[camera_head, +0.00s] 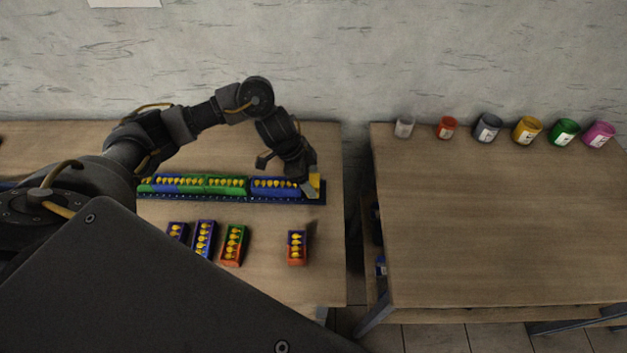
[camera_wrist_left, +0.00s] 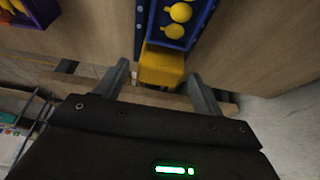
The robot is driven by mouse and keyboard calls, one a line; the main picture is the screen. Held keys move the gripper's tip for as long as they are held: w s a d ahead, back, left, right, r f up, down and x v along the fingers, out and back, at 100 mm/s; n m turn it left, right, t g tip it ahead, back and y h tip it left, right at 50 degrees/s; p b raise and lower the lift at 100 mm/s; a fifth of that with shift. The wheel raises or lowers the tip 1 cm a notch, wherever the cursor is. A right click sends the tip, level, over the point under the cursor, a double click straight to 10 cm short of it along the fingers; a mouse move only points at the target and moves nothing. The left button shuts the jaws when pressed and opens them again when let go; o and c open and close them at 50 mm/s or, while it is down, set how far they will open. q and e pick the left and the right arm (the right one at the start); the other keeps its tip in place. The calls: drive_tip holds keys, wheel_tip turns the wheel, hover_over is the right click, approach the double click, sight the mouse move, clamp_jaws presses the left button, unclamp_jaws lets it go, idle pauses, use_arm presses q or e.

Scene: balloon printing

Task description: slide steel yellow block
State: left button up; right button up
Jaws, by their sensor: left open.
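The yellow block (camera_head: 315,183) sits at the right end of the long dark blue rail (camera_head: 230,199) on the left table. In the left wrist view the yellow block (camera_wrist_left: 161,66) lies between the two spread fingers, against the end of a blue tray (camera_wrist_left: 179,24) with yellow pieces. My left gripper (camera_head: 311,192) is at the block with its jaws open; it also shows in the left wrist view (camera_wrist_left: 160,85). I cannot tell whether a finger touches the block. The steel part is not clear to see. My right gripper is not in view.
Green and blue trays (camera_head: 207,184) with yellow pieces stand in a row on the rail. Several small trays, one red and blue (camera_head: 297,248), lie in front. A gap separates this table from the right table (camera_head: 490,220), which carries several paint jars (camera_head: 526,129) at its back edge.

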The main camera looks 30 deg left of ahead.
use_arm(q)
drive_tip(key=shift+x, duration=1.05)
